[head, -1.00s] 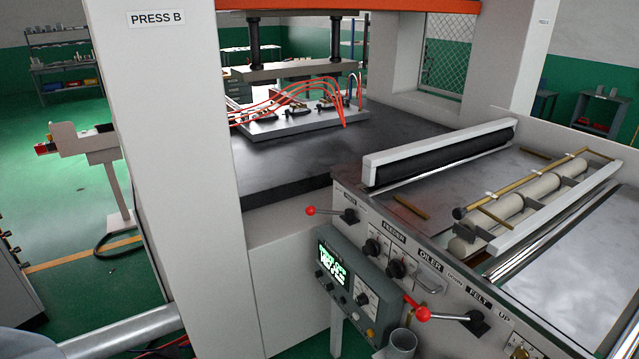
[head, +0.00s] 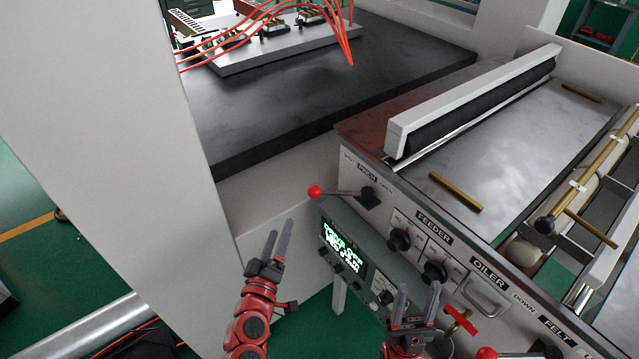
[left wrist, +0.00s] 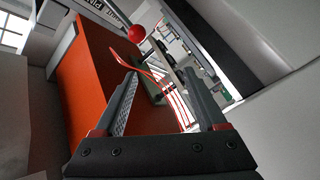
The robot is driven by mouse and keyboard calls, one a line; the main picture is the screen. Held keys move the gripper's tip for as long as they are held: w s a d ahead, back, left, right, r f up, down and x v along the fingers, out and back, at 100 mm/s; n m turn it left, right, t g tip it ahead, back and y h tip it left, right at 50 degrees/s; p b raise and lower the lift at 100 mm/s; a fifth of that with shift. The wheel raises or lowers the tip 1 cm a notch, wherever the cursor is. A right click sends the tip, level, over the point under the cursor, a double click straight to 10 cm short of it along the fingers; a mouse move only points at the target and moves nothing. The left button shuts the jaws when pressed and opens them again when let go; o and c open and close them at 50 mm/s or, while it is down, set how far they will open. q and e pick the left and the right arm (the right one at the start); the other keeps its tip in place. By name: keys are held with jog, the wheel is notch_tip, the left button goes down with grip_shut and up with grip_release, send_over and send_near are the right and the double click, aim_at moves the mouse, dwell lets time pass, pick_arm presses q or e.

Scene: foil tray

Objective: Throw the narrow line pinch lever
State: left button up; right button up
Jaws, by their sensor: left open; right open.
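The pinch lever (head: 345,193) has a red ball knob (head: 315,191) and a black hub on the grey panel, under the label PINCH between SHUT and OPEN. It points left, to the SHUT side. My left gripper (head: 279,230) is open and empty, left of and a little below the knob, apart from it in the picture. In the left wrist view a red ball (left wrist: 137,33), seemingly this knob, shows beyond the open fingertips (left wrist: 160,78). My right gripper (head: 418,292) is open and empty, lower right, in front of the panel.
A green-lit display box (head: 345,255) hangs below the lever. Black feeder knobs (head: 400,240) sit right of it. A red valve handle (head: 460,325) and another red-knobbed lever (head: 486,353) lie lower right. A white press column (head: 110,130) stands left.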

aim_at(315, 194)
pick_arm(q)
jog(key=w+d+p, duration=0.1)
jog(key=w+d, duration=0.2)
jog(key=w, duration=0.1)
jog(key=w+d+h+p, duration=0.1)
jog(key=w+d, duration=0.2)
jog(key=w, duration=0.2)
jog(key=w+d+r+m+h+p, duration=0.1)
jog(key=w+d+p, duration=0.1)
jog(key=w, duration=0.3)
jog(key=shift+w+d+r+g, duration=0.1)
jog(key=shift+w+d+g, duration=0.1)
jog(key=shift+d+g, duration=0.3)
jog(key=shift+w+d, duration=0.15)
jog(key=shift+w, duration=0.2)
grip_shut()
dwell(0.7)
